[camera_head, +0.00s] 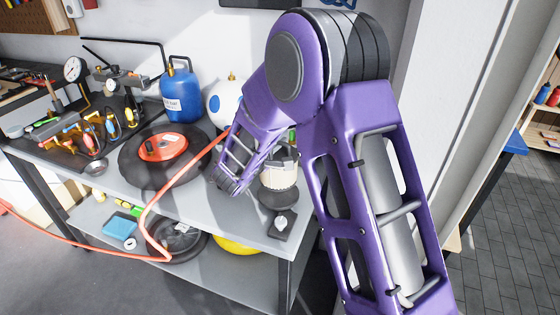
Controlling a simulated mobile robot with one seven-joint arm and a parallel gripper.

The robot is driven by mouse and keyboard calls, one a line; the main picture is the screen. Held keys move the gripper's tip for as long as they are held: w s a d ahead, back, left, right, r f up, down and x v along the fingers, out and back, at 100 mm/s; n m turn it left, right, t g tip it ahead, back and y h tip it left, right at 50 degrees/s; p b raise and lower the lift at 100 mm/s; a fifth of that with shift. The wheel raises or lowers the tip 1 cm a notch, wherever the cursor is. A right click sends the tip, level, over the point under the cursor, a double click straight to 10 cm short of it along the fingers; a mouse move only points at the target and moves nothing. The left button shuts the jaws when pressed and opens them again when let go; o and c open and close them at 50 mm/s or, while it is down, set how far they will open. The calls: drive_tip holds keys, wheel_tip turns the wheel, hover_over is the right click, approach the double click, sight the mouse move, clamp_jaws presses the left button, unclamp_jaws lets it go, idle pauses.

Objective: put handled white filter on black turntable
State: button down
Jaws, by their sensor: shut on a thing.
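The handled white filter (279,174) is a pale cylinder with a grey top, near the right end of the workbench. Its handle is not clearly visible. A small dark round base shows directly below it; I cannot tell whether they touch. My gripper (255,165) is at the filter's left side and shut on it, with its fingers mostly hidden by my purple wrist. The black turntable (133,168) is the wide dark disc on the bench left of my wrist. A round orange-red piece with a label lies on its middle.
A blue canister (181,92) and a white tank (217,104) stand behind. An orange hose (149,211) crosses the bench edge and hangs down. Tools and gauges crowd the left. A small dark device with a dial (282,223) sits at the front right edge.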

sight(281, 153)
drive_tip(key=shift+f, duration=2.45)
drive_tip(key=shift+f+b, duration=0.2)
drive_tip(key=shift+b, duration=0.1)
drive_tip(key=c, duration=0.9)
unclamp_jaws()
drive_tip(key=shift+r+p, duration=0.2)
drive_tip(key=shift+p, duration=0.25)
drive_tip(key=b+v, duration=0.1)
drive_tip(key=v, duration=1.1)
